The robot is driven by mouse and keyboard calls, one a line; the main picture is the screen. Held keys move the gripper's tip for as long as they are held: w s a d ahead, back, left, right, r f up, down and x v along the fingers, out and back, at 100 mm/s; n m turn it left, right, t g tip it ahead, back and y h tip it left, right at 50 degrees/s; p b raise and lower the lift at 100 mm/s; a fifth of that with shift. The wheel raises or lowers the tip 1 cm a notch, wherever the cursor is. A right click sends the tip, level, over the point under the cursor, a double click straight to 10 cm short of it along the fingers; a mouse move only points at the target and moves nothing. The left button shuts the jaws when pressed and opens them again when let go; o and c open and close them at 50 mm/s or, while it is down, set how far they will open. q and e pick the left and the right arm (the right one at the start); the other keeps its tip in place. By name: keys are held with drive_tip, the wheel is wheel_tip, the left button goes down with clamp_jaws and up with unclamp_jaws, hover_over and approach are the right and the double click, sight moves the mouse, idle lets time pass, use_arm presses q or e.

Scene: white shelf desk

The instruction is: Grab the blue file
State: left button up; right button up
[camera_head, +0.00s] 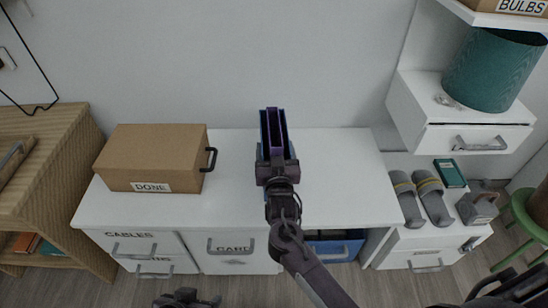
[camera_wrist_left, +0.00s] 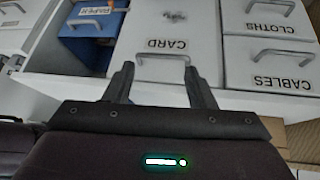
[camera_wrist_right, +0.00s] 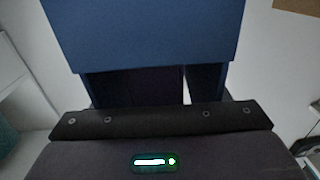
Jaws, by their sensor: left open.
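The blue file (camera_head: 284,129) stands upright on the white desk near its middle, with a purple part (camera_head: 271,128) showing beside its blue edges. My right gripper (camera_head: 275,170) is at its near end. In the right wrist view the blue file (camera_wrist_right: 145,35) fills the upper middle, directly in front of the right gripper (camera_wrist_right: 155,90), and hides its fingertips. I cannot tell whether the fingers are closed on it. My left gripper (camera_head: 187,298) is low at the bottom edge, away from the file. In the left wrist view the left gripper (camera_wrist_left: 158,80) is open and empty, facing the drawers.
A brown box labelled DONE (camera_head: 153,160) stands on the desk's left side. The desk top (camera_head: 340,175) right of the file is clear. Grey slippers (camera_head: 420,198), a green book (camera_head: 450,172) and a teal bin (camera_head: 493,70) are at the right. Drawers (camera_head: 232,250) front the desk.

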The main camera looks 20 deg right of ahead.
drive_tip(key=c, duration=0.7)
drive_tip(key=shift+r, duration=0.1)
drive_tip(key=shift+c, duration=0.5)
drive_tip(key=shift+r, duration=0.1)
